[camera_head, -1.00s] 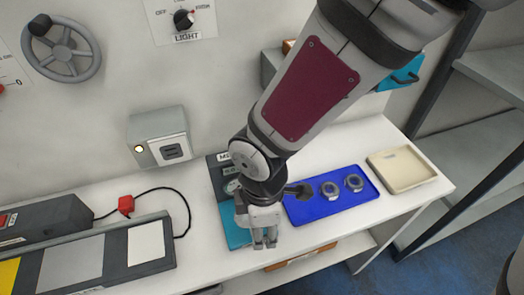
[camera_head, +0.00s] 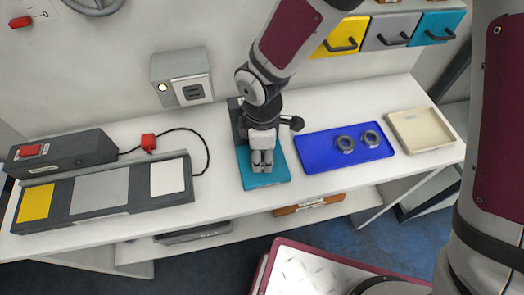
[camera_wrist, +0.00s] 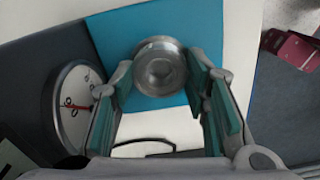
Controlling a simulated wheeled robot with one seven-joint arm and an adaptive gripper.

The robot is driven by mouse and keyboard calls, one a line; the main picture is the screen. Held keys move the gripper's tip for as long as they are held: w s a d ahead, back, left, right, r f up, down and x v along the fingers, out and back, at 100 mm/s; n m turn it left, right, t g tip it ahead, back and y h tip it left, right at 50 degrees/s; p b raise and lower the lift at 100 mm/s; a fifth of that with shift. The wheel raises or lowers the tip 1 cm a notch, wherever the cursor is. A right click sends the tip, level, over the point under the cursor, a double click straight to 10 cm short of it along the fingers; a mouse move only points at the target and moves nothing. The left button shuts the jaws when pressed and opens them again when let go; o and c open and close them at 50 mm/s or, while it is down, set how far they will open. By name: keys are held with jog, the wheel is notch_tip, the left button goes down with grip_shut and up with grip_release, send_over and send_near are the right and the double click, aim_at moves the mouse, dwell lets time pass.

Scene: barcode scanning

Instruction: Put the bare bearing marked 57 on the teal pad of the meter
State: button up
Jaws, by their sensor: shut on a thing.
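My gripper (camera_head: 262,168) points down over the teal pad (camera_head: 282,170) of the meter (camera_head: 236,112). In the wrist view, a round metal bearing (camera_wrist: 160,66) sits between the fingertips of my gripper (camera_wrist: 163,82), which is shut on it. The teal pad (camera_wrist: 112,42) lies right behind the bearing. I cannot tell whether the bearing touches the pad. No number is legible on it. The meter's dial (camera_wrist: 76,108) with a red needle shows at the left. In the head view the fingers hide the bearing.
Two other bearings (camera_head: 345,143) (camera_head: 371,139) lie on a blue tray (camera_head: 318,158) to the right. A cream tray (camera_head: 422,130) is empty. At left are a panel with yellow, grey and white pads (camera_head: 100,190) and a red-buttoned box (camera_head: 62,152). A black cable (camera_head: 207,150) runs between.

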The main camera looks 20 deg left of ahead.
aim_at(262, 156)
jog(key=shift+f, duration=0.15)
jog(key=o, duration=1.2)
jog(key=shift+o, duration=0.2)
notch_tip(262, 156, up, 12)
jog(key=shift+b, duration=0.3)
jog(key=shift+r, duration=0.2)
